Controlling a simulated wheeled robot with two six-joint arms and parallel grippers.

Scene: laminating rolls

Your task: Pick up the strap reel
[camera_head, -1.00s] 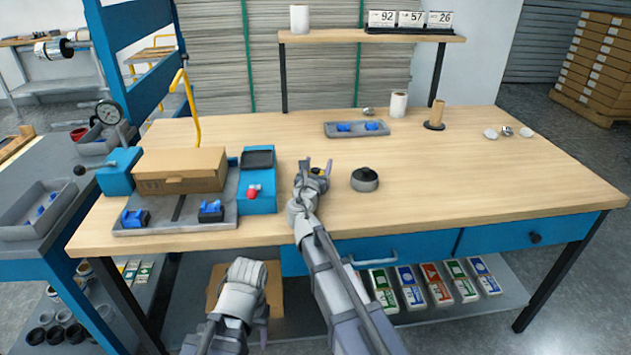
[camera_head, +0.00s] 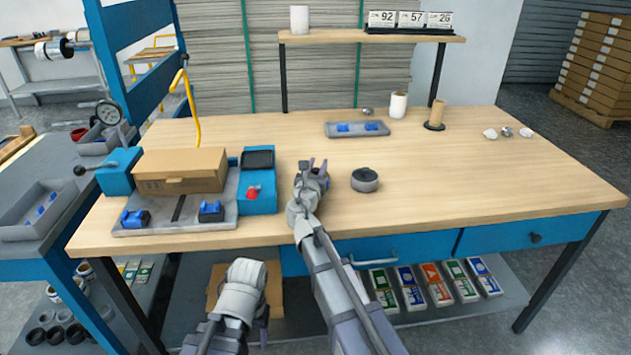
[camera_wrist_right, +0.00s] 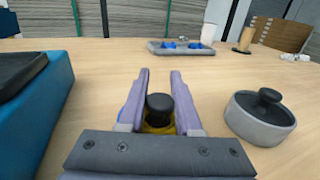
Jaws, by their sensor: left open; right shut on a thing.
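My right gripper (camera_head: 312,168) is over the front middle of the table, right of the blue device. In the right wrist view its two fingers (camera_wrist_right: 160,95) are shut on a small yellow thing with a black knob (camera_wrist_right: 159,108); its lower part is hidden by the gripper. I cannot tell for certain whether this is the strap reel. A round grey thing with a black knob (camera_head: 365,180) stands apart on the table just right of the gripper, also in the right wrist view (camera_wrist_right: 260,120). My left gripper (camera_head: 262,318) is open and low before the table's front edge.
A cardboard box (camera_head: 180,170) and a blue device (camera_head: 258,185) stand left of my right gripper. A grey tray with blue parts (camera_head: 357,129), a white roll (camera_head: 398,105) and a brown tube on a black base (camera_head: 435,116) are behind. The table's right part is mostly clear.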

